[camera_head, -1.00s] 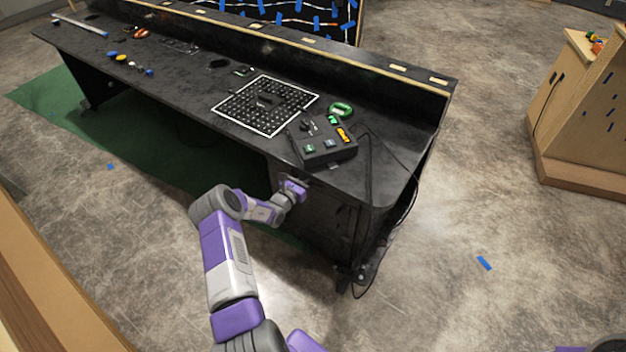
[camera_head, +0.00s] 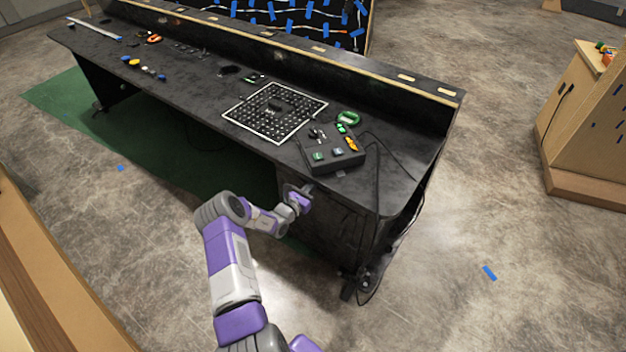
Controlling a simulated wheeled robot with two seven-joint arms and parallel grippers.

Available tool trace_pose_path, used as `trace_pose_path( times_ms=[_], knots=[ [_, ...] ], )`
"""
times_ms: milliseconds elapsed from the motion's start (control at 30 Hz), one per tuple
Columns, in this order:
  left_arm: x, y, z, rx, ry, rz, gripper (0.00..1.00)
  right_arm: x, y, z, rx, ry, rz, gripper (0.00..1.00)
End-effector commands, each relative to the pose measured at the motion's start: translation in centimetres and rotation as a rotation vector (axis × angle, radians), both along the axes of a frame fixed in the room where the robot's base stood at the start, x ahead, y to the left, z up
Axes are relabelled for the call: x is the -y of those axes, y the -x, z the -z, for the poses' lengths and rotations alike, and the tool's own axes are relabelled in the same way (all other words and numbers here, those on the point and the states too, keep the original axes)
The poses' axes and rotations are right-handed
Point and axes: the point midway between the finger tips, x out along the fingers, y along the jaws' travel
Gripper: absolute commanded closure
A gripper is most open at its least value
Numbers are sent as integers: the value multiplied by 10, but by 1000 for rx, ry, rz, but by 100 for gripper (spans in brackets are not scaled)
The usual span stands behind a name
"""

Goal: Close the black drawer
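The black drawer unit (camera_head: 335,228) stands under the right end of the long black desk (camera_head: 200,97). Its front is dark, so I cannot tell from this view how far any drawer stands out. My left arm reaches in from the bottom, left of centre. My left gripper (camera_head: 303,192) is at the upper left part of the drawer unit, just below the desk's front edge. It looks very close to the front or touching it. Its fingers are small and dark, so their opening is unclear. My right gripper is out of view.
Cables hang at the desk's right end. A wooden cabinet (camera_head: 585,130) stands at right. The concrete floor between is open.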

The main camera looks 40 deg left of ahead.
Motion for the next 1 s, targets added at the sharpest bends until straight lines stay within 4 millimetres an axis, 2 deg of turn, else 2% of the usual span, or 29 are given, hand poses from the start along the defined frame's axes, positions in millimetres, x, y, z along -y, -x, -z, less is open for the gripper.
trace_pose_path(
  times_ms=[33, 300, 500, 867, 967, 1000],
  knots=[
    [1, 10, -4, -4, 2, 0, 100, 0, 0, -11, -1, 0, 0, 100],
    [6, 73, -1, -6, 1, 2, 100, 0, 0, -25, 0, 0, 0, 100],
    [8, 99, 1, -6, -1, 2, 100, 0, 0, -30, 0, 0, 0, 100],
    [10, 105, 2, -6, 0, 7, 100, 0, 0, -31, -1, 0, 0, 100],
    [26, 100, 5, -25, 2, 57, 100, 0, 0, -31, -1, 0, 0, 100],
    [40, 97, 6, -41, 2, 100, 100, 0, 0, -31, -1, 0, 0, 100]
  ],
)
